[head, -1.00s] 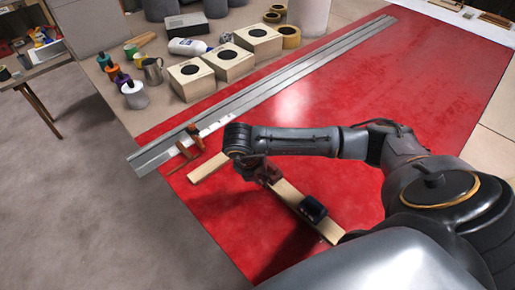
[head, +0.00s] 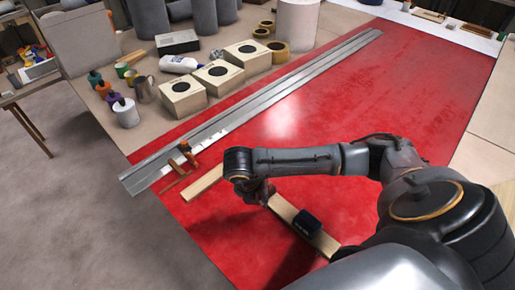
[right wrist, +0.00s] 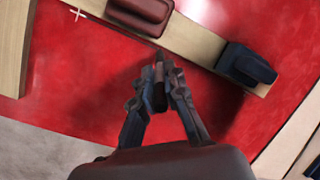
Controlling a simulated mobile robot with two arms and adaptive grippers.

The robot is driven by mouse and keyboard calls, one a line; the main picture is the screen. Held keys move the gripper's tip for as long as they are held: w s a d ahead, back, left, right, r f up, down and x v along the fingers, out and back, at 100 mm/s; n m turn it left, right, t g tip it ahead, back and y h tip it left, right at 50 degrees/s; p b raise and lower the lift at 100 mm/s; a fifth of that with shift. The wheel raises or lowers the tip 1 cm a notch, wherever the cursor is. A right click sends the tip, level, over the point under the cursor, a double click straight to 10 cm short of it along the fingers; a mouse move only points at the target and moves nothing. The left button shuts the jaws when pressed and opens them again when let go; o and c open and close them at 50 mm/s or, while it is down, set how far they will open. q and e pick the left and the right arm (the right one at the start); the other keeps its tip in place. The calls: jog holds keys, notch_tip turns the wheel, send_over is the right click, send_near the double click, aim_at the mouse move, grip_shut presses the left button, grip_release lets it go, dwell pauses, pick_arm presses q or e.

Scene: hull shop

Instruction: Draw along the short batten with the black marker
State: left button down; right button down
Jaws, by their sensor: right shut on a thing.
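My right gripper (right wrist: 160,85) is shut on a dark, slim thing that looks like the black marker (right wrist: 159,92); its tip is hard to make out. In the head view this gripper (head: 262,196) is over the red surface, near the upper end of a pale wooden batten (head: 285,208). The wrist view shows this batten (right wrist: 197,42) running diagonally beyond the fingers, with red surface between. A second pale batten (head: 203,182) lies to the left. I cannot tell from the pictures which is the short one. My left gripper is out of view.
A black block (head: 306,222) and a brown block (right wrist: 140,14) sit on the diagonal batten. A long metal straightedge (head: 260,95) crosses the red table (head: 400,95).

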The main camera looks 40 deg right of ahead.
jog(key=shift+s, duration=0.35)
jog(key=shift+s+d, duration=0.15)
jog(key=shift+s, duration=0.5)
jog(key=shift+s, duration=0.15)
jog(key=shift+s+d, duration=0.1)
jog(key=shift+s, duration=0.5)
jog(key=shift+s, duration=0.75)
jog(key=shift+s+d, duration=0.1)
jog(key=shift+s+d, duration=0.1)
jog(key=shift+s, duration=0.55)
jog(key=shift+s, duration=0.15)
